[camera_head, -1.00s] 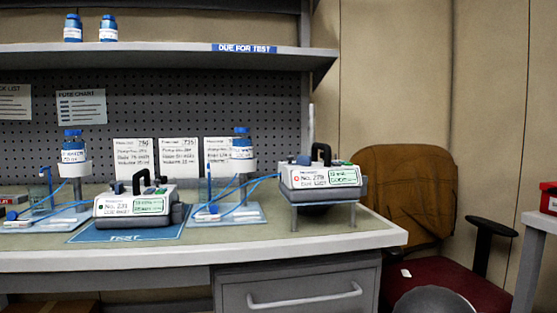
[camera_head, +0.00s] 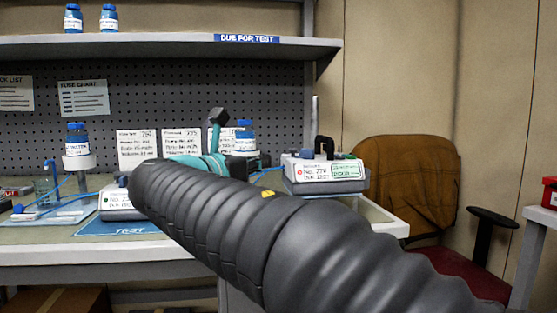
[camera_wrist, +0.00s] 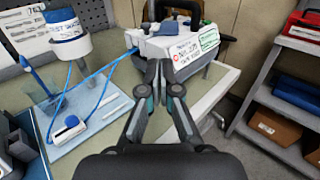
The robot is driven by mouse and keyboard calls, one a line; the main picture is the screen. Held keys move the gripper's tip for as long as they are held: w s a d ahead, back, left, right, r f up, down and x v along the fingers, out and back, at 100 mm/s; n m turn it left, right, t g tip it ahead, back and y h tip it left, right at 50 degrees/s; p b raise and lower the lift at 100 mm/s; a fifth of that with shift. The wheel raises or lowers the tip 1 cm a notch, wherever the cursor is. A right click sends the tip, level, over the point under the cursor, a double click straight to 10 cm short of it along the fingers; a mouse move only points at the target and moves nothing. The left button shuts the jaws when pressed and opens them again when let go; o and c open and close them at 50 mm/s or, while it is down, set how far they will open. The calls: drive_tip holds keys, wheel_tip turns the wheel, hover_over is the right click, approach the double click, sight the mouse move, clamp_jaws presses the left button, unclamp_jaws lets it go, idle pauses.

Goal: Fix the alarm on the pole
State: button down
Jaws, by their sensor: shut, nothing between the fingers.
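A white and grey infusion pump (camera_head: 325,172) with a black handle stands on a raised stand at the right end of the bench. Its front label has a red mark and a green-edged panel. A thin upright pole (camera_head: 316,120) shows behind it. In the wrist view the pump (camera_wrist: 205,42) lies just beyond my gripper (camera_wrist: 160,68). My gripper's fingers are together and empty, in front of the pump's left part; contact cannot be told. A second pump (camera_head: 118,205) on the blue TEST mat (camera_head: 115,229) is mostly hidden by my arm.
A blue-capped bottle in a white holder (camera_wrist: 72,48), with blue tubing and a clear tray (camera_wrist: 95,125), stands left of my gripper. A shelf (camera_head: 150,45) overhangs the bench. A chair (camera_head: 410,190) and a side rack with a red box (camera_wrist: 303,25) are at right.

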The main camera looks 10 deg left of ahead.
sight(294, 161)
drive_tip(key=p+x, duration=0.1)
drive_tip(key=x, duration=1.2)
drive_tip(key=shift+d, duration=0.15)
drive_tip(key=shift+s, duration=0.15)
